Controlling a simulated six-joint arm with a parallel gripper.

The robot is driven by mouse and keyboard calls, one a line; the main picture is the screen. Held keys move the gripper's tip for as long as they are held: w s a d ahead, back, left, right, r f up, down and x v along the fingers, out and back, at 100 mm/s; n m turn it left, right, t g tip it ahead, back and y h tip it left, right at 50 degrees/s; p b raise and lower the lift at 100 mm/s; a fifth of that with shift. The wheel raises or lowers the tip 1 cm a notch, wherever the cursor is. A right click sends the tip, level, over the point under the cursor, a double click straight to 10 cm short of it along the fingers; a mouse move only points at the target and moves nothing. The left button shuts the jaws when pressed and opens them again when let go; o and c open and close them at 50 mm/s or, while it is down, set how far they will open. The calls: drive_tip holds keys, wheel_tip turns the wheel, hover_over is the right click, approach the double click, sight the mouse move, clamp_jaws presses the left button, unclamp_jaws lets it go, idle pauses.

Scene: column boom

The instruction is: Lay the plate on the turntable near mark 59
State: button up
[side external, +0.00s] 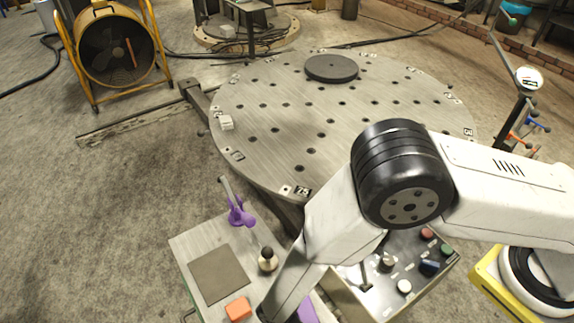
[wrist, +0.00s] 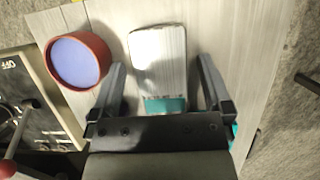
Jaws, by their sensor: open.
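In the wrist view, my gripper (wrist: 160,66) is open, with one finger on each side of a shiny metal plate (wrist: 158,58) with rounded corners and a teal part at its near end. The fingers stand apart from it, with gaps on both sides. The plate lies over a pale worktop; I cannot pick it out in the side view. The grey turntable (side external: 280,120), round and full of holes, has small number marks around its rim. One mark (side external: 302,191) reads about 75; I cannot make out 59. In the side view my gripper is hidden or cut off at the bottom edge.
The worktop (side external: 185,245) holds a purple tool (side external: 240,213), a knob-topped piece (side external: 268,259) and an orange block (side external: 238,309). A red-rimmed lavender round (wrist: 78,60) stands left of the plate.

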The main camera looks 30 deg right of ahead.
drive_tip(key=shift+f, duration=0.15)
drive_tip(key=shift+c, duration=0.4)
clamp_jaws()
drive_tip(key=shift+r, duration=0.2)
drive_tip(key=shift+r, duration=0.8)
drive_tip(key=s+d+r, duration=0.8)
drive_tip(key=d+r, duration=0.3)
drive_tip(key=shift+s+r, duration=0.15)
drive_tip(key=shift+s, duration=0.15)
